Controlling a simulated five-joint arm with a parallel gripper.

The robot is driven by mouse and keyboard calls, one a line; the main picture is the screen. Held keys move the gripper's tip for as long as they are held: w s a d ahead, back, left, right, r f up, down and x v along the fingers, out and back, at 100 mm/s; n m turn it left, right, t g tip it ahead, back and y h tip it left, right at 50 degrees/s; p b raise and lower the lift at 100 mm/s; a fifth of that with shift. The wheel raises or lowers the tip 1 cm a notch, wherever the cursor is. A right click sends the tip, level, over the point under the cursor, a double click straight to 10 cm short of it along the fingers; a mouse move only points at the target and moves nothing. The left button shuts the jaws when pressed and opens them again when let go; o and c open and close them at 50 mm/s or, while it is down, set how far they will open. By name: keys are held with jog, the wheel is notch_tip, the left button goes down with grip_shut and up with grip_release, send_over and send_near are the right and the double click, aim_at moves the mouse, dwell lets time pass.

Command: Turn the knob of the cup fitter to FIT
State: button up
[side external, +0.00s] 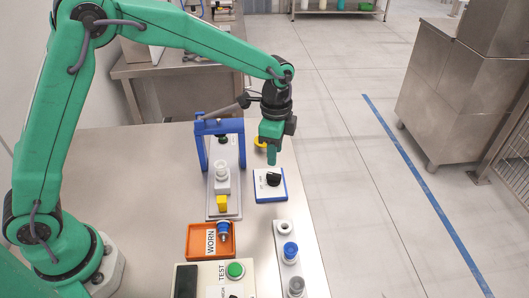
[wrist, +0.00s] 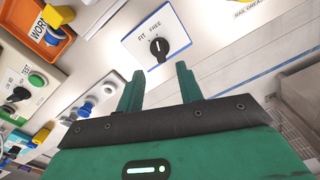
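The cup fitter's black knob (wrist: 159,47) sits on a white plate with a blue edge (wrist: 190,24). In the wrist view FIT and FREE are printed beside the knob, and its bar lies roughly along the picture's vertical; I cannot tell for sure which word it points at. The knob also shows in the side view (side external: 273,179). My gripper (side external: 272,161) is above and just behind the knob there, pointing down. In the wrist view my gripper (wrist: 159,80) has its two green fingers apart, with nothing between them and the knob beyond the tips.
A blue press frame (side external: 203,150) with a lever stands left of the knob plate. An orange WORN tray (side external: 196,254) holds a blue-and-white part. A pale rack (side external: 283,262) holds several cups. A box with a green button (side external: 235,270) is in front. The table edge is close on the right.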

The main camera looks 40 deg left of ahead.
aim_at(274, 174)
jog(key=shift+f, duration=3.75)
jog(key=shift+c, duration=0.3)
grip_shut()
